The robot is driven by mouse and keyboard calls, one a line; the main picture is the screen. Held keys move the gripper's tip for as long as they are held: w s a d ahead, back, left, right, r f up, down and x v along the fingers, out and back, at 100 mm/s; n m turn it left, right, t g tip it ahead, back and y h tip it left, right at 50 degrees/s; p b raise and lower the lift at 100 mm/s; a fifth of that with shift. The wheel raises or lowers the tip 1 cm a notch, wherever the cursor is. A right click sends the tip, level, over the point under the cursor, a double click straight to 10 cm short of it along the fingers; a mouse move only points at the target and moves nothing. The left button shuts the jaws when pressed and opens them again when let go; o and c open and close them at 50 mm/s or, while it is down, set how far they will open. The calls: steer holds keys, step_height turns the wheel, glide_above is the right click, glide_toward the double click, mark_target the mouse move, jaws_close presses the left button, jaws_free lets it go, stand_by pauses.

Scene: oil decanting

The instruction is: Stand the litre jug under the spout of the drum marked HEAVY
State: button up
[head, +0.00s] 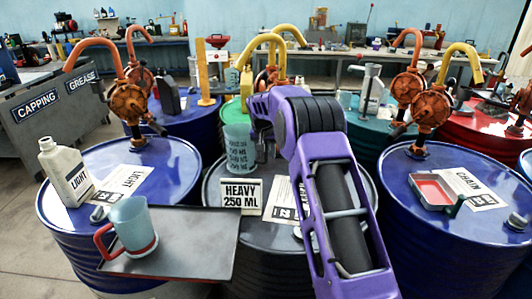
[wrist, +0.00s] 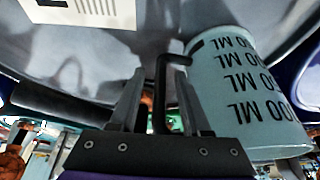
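The litre jug (head: 238,150) is pale teal with dark ML markings. It stands upright on the dark drum (head: 268,238) behind the HEAVY 250 ML card (head: 240,193). A yellow spout (head: 262,42) curves over from the pump, its mouth appearing above the jug; the exact alignment is hard to judge. In the wrist view, the jug (wrist: 240,90) is at right and its black handle (wrist: 161,95) lies between my gripper's fingers (wrist: 158,100). The fingers are apart, with gaps beside the handle. My purple arm hides much of the pump and the drum's right side in the head view.
A black tray (head: 200,255) at front left holds a blue cup (head: 130,222) with a red handle. The LIGHT drum (head: 170,185) at left carries a white bottle (head: 65,175). The CHAIN drum (head: 400,200) at right carries a red tray (head: 435,190). Other pumps crowd behind.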

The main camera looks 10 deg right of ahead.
steer(key=shift+r, duration=0.4)
steer(key=v, duration=1.1)
steer(key=shift+r, duration=0.25)
steer(key=shift+s, duration=0.1)
